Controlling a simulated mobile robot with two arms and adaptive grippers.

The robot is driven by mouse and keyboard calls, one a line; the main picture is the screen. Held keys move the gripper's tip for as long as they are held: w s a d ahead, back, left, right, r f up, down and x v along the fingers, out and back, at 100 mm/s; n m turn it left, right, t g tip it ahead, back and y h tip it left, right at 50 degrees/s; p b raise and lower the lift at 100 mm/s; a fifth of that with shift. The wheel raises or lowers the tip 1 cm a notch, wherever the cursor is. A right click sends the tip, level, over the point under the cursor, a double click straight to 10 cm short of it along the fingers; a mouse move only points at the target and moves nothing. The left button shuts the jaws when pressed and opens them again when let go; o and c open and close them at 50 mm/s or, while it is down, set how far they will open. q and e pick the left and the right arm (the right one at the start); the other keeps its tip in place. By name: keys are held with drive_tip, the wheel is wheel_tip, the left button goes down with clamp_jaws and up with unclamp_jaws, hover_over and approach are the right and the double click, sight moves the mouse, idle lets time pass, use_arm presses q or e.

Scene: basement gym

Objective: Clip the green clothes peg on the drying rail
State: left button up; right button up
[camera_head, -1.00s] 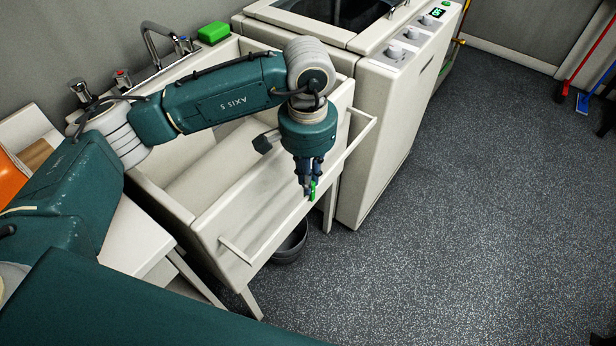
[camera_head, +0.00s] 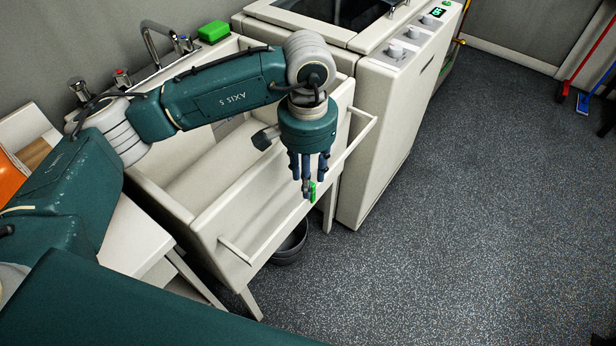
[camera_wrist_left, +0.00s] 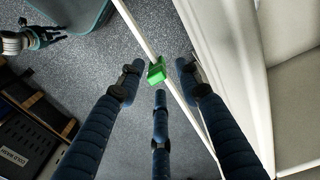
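The green clothes peg (camera_head: 312,191) is at the drying rail (camera_head: 359,139) on the front of the sink. In the left wrist view the peg (camera_wrist_left: 156,72) sits on the white rail (camera_wrist_left: 140,32), apparently straddling it. My left gripper (camera_head: 308,176) points down over the peg. In the left wrist view its blue fingers (camera_wrist_left: 160,80) are spread around the peg with gaps, so it is open and empty. What looks like my right gripper (camera_wrist_left: 48,32) is small at the upper left of that view; its finger state is unclear.
The white sink (camera_head: 205,215) lies under my left arm, with a tap (camera_head: 150,38) and a green sponge (camera_head: 213,32) behind. A white washing machine (camera_head: 385,120) stands to the right. A dark bucket (camera_head: 290,245) is below.

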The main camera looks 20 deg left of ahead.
use_arm(q)
wheel_tip(320, 180, up, 11)
idle(0.3)
idle(0.4)
